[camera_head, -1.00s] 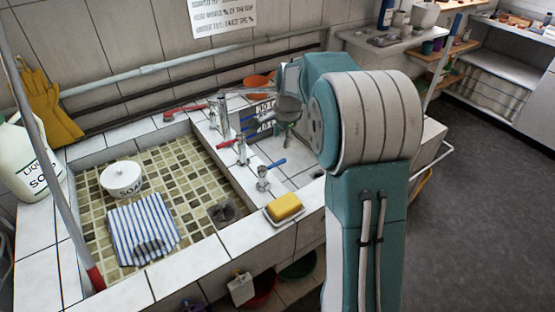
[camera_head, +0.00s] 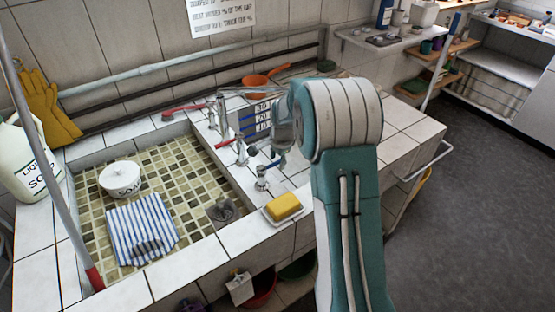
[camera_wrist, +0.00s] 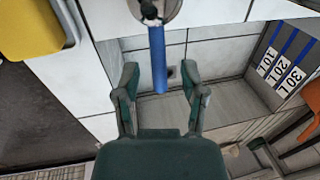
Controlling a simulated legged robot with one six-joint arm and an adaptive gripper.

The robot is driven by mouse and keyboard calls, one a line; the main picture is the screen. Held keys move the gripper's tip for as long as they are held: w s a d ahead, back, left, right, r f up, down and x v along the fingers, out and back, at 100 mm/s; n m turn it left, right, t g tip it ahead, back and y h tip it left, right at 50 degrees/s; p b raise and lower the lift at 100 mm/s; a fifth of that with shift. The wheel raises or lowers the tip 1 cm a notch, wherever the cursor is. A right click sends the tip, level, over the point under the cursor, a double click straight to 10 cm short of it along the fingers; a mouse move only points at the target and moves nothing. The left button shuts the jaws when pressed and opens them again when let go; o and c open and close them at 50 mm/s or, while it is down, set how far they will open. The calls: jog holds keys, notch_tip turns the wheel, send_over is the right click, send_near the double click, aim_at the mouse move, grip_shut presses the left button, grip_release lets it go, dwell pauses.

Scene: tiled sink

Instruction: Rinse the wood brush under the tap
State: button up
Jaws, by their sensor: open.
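My gripper (camera_wrist: 160,95) is open and empty in the wrist view, its two green fingers on either side of the tip of a blue tap lever (camera_wrist: 157,55). I cannot tell whether they touch it. In the head view, my gripper (camera_head: 279,152) is beside the front tap (camera_head: 262,178), partly hiding its lever. I cannot clearly identify the wood brush; a dark oval object (camera_head: 149,247) lies on the striped cloth in the sink.
The tiled sink (camera_head: 90,215) holds a white soap pot (camera_head: 121,180) and striped cloth (camera_head: 140,220). A yellow sponge (camera_head: 284,205) lies on a dish at the rim. An orange pan (camera_head: 262,85) sits behind the marked basin (camera_head: 262,115). Clear tiled counter lies right.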

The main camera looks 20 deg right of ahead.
grip_shut()
jog(key=shift+s, duration=0.1)
jog(key=shift+s+m+h, duration=0.15)
jog(key=shift+s+m, duration=0.25)
jog(key=shift+m, duration=0.45)
jog(key=shift+s+m+h, duration=0.15)
jog(key=shift+s+m, duration=0.25)
jog(key=shift+m, duration=0.45)
grip_release()
jog(key=shift+f, duration=0.1)
notch_tip(320, 180, up, 12)
jog(key=s, duration=0.2)
jog(key=shift+a, duration=0.15)
